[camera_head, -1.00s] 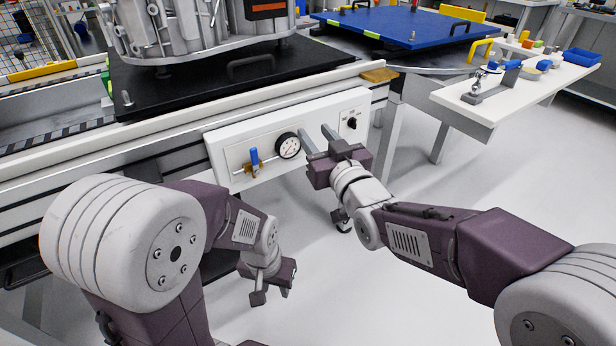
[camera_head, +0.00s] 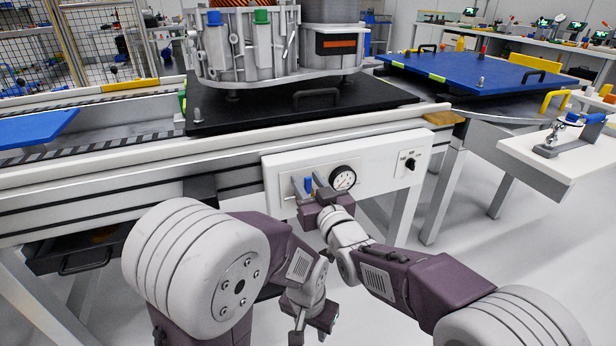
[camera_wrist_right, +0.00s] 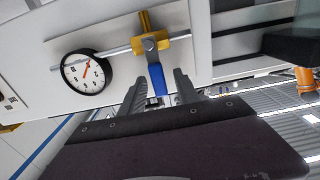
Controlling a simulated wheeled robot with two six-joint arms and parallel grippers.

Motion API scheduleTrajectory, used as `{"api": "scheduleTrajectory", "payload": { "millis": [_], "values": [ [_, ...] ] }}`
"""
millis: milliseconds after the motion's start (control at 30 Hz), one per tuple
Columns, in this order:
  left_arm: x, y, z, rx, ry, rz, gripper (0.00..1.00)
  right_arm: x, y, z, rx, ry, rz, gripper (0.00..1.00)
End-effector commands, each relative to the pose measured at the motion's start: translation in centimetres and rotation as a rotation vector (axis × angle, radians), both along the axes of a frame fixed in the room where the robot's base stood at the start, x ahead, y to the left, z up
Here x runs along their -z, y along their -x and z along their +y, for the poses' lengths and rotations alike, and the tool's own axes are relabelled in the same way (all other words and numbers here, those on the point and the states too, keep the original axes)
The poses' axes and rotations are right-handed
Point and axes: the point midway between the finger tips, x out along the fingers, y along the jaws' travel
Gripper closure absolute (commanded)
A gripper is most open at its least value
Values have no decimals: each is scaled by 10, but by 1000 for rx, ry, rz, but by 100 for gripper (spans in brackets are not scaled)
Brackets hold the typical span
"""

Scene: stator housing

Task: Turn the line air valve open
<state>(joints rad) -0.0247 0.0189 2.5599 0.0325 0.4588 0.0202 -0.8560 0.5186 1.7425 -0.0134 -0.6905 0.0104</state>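The line air valve has a blue lever handle (camera_head: 308,185) that stands upright, across its pipe, on the white panel (camera_head: 385,165). The right wrist view shows the blue handle (camera_wrist_right: 158,82), its brass body (camera_wrist_right: 150,42) and the silver pipe. My right gripper (camera_head: 309,190) is at the valve, its fingers open on either side of the handle. In the right wrist view the fingers (camera_wrist_right: 159,90) show gaps to the handle; whether they touch it elsewhere I cannot tell. My left gripper (camera_head: 311,337) hangs low in front of the panel, empty, its fingers apart.
A round pressure gauge (camera_head: 343,178) sits just right of the valve, close to my right gripper. A black knob (camera_head: 410,163) is farther right on the panel. The stator housing (camera_head: 240,60) stands on a black plate above. The floor at right is clear.

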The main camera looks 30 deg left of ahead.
Motion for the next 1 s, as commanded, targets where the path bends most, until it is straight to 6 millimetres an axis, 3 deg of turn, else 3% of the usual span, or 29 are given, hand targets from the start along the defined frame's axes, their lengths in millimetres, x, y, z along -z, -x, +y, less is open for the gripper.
{"api": "scheduleTrajectory", "payload": {
  "millis": [233,367,1000],
  "values": [
    [0,0,0,0,0,0,64,1,-1,1,0,0,0,65],
    [0,0,0,0,0,0,64,1,-1,1,0,0,0,100],
    [0,0,0,0,0,0,64,1,-1,1,0,1,1,100]
  ]
}}
